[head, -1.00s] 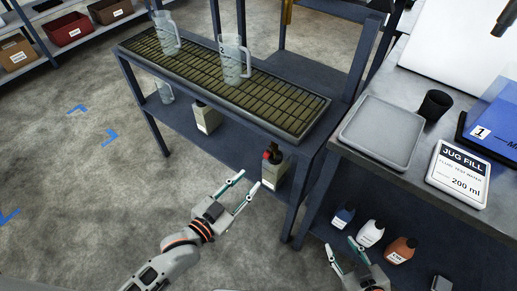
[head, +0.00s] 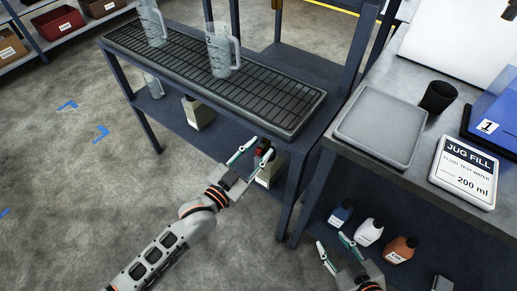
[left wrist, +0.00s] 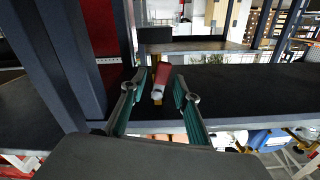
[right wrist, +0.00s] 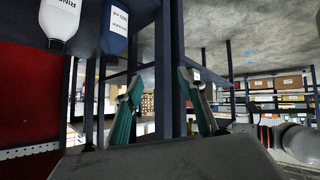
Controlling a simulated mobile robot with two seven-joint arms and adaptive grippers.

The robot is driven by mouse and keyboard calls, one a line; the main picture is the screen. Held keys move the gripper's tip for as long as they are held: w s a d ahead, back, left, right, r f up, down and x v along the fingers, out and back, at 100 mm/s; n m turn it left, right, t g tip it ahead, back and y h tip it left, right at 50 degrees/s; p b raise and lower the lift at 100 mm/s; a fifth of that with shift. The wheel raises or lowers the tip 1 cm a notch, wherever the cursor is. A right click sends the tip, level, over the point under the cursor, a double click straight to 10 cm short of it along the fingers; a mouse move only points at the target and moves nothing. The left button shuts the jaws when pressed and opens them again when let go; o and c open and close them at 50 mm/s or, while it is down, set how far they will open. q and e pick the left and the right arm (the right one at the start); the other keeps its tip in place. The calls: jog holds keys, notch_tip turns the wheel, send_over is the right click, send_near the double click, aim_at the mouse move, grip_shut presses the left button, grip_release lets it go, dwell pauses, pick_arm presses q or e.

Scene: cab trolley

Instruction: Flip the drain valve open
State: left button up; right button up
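A red lever (left wrist: 162,77) with a pale end and brass-coloured parts, which looks like the drain valve handle, shows between my left fingers in the left wrist view. In the head view its dark red part (head: 264,147) is below the front edge of the grated tray (head: 300,126), above a pale canister (head: 268,173). My left gripper (head: 265,148) is open, with one finger on each side of the lever. I cannot tell whether they touch it. My right gripper (head: 331,240) is open and empty, low by the right-hand bench.
Two clear jugs (head: 222,52) (head: 151,22) stand on the grate. Another pale canister (head: 198,113) is on the lower shelf. A dark blue post (head: 291,192) stands close right of my left gripper. Several bottles (head: 369,231) stand on the right-hand bench's lower shelf.

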pick_arm(q)
jog(key=shift+w+d, duration=0.1)
jog(key=shift+w, duration=0.05)
grip_shut()
jog(key=shift+d+r+n+p, duration=0.1)
jog(key=shift+r+n+p, duration=0.15)
jog(key=shift+n+p, duration=0.35)
jog(key=shift+n, duration=0.5)
jog(key=shift+s+d+f+n, duration=0.15)
jog(key=shift+s+f+n, duration=0.1)
jog(key=shift+n, duration=0.15)
grip_release()
pick_arm(e)
jog(key=shift+s+d+r, duration=0.1)
jog(key=shift+d+r, duration=0.05)
jog(key=shift+d, duration=0.1)
